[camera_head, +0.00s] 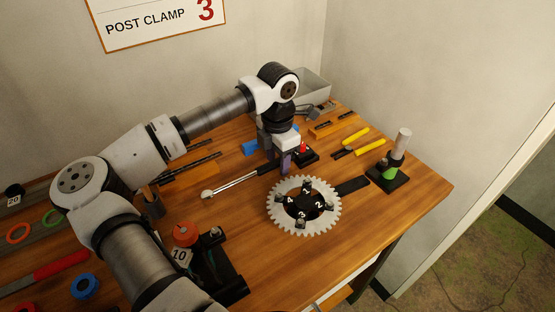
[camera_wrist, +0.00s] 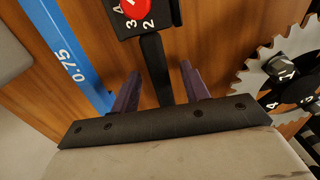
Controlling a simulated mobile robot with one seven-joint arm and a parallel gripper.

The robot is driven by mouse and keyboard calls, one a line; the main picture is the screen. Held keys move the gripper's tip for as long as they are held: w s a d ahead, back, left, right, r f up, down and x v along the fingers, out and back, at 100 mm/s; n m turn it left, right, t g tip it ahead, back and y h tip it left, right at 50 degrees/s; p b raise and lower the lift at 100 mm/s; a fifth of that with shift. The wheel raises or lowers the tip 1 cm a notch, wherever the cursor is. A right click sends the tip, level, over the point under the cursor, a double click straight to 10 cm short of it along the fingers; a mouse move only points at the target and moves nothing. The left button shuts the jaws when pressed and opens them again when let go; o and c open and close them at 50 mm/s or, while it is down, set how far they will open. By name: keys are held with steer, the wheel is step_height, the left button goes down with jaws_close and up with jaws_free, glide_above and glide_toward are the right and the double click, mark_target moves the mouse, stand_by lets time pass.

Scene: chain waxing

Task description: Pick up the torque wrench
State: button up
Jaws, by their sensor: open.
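The torque wrench lies on the wooden bench, with its silver shaft (camera_head: 233,184) and round head pointing left in the head view. Its black handle runs toward my gripper (camera_head: 284,166), which hides the handle's far end. In the wrist view, my gripper (camera_wrist: 161,88) is open, with its two purple fingers apart. The black handle (camera_wrist: 155,65) shows between the fingers, with gaps on both sides. I cannot tell exactly how high the fingertips are above the bench.
A toothed chainring (camera_head: 275,217) with numbered bolts sits close to my gripper. A black base with a red knob (camera_wrist: 135,8) is just beyond the handle. A blue strip marked 0.75 (camera_wrist: 65,50) lies left of the fingers. A post stand (camera_head: 390,172) stands at the right.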

jaws_close()
stand_by(0.3)
stand_by(0.3)
